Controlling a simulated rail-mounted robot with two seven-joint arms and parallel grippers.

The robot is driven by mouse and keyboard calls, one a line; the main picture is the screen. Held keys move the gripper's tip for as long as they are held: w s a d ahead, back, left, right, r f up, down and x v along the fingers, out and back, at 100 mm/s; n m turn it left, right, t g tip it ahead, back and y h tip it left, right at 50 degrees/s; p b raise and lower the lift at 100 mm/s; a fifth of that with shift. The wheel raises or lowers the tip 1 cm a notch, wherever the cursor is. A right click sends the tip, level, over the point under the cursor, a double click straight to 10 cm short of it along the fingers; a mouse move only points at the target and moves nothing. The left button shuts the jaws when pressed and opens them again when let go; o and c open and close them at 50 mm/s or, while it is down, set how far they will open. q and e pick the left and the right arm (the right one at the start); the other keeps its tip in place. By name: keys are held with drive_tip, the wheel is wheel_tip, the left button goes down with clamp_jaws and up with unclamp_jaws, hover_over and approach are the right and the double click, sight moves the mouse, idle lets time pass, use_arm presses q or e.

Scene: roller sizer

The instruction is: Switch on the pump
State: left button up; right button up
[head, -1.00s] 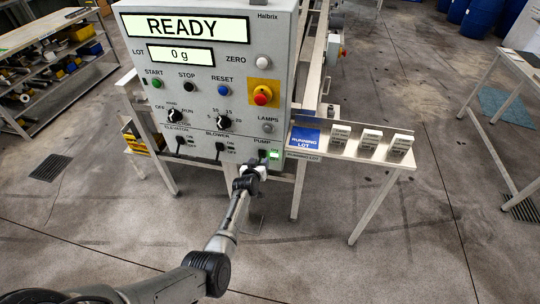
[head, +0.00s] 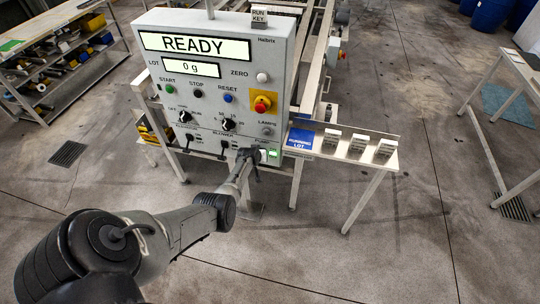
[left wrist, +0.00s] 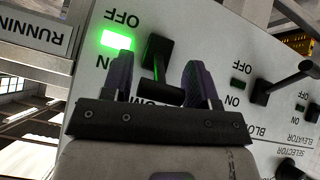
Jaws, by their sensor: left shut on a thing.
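The grey control panel (head: 205,88) shows READY and 0 g on its displays. That view is upside down. The green lamp (left wrist: 116,40) beside the pump switch is lit; it also shows in the head view (head: 273,153). My right gripper is not in view.
The blower switch (left wrist: 261,90) sits beside the pump switch, with its lamp dark. A red emergency button (head: 262,104) is above.

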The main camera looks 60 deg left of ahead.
use_arm(q)
drive_tip(key=shift+s+a, duration=0.1)
drive_tip(key=shift+s, duration=0.05)
idle(0.3)
drive_tip(key=o, duration=1.2)
drive_tip(key=shift+s+a, duration=0.1)
drive_tip(key=shift+r, duration=0.1)
drive_tip(key=shift+s+d+r+p, duration=0.1)
drive_tip(key=shift+d+r+p, duration=0.25)
drive_tip(key=shift+p, duration=0.2)
drive_tip(key=p+v, duration=0.4)
drive_tip(key=v, duration=0.8)
drive_tip(key=shift+s+r, duration=0.2)
drive_tip(key=shift+r, duration=0.15)
